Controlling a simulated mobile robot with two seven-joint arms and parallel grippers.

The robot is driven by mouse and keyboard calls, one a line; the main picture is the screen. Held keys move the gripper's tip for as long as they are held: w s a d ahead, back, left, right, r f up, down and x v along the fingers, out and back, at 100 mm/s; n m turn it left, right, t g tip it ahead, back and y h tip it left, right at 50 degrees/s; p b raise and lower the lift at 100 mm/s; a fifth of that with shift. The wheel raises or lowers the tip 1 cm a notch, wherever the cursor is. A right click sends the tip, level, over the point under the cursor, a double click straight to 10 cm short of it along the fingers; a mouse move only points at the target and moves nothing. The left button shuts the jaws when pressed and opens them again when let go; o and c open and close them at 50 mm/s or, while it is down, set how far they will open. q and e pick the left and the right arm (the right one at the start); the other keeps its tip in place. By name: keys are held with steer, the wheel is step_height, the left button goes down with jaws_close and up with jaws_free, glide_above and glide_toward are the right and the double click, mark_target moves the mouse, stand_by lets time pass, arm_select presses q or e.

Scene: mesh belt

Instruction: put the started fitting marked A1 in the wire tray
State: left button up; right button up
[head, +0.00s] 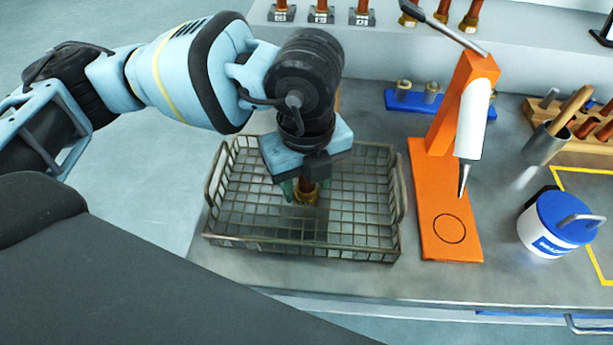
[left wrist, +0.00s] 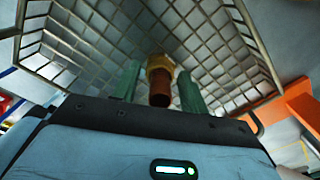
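The fitting (head: 305,193), a brass nut with a copper tube, is at my left gripper (head: 304,188), inside the outline of the wire tray (head: 224,240). Its A1 mark does not show. In the left wrist view the fitting (left wrist: 160,82) is between the green fingers of the left gripper (left wrist: 158,80), with the brass end toward the tray mesh (left wrist: 225,60). I cannot tell whether the brass end touches the tray floor. My right gripper is not in view.
An orange stand (head: 440,170) holding a white pointed tool (head: 473,125) is right of the tray. Further right are a blue-lidded white tub (head: 557,228) and a wooden rack (head: 560,115). A blue holder (head: 415,103) and a shelf (head: 400,55) with several fittings are behind.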

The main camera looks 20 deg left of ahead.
arm_select(q)
steer(key=shift+o, duration=0.7)
steer(key=shift+r, duration=0.25)
step_height(320, 180, up, 12)
steer(key=shift+f+p, duration=0.1)
steer(key=shift+p, duration=0.4)
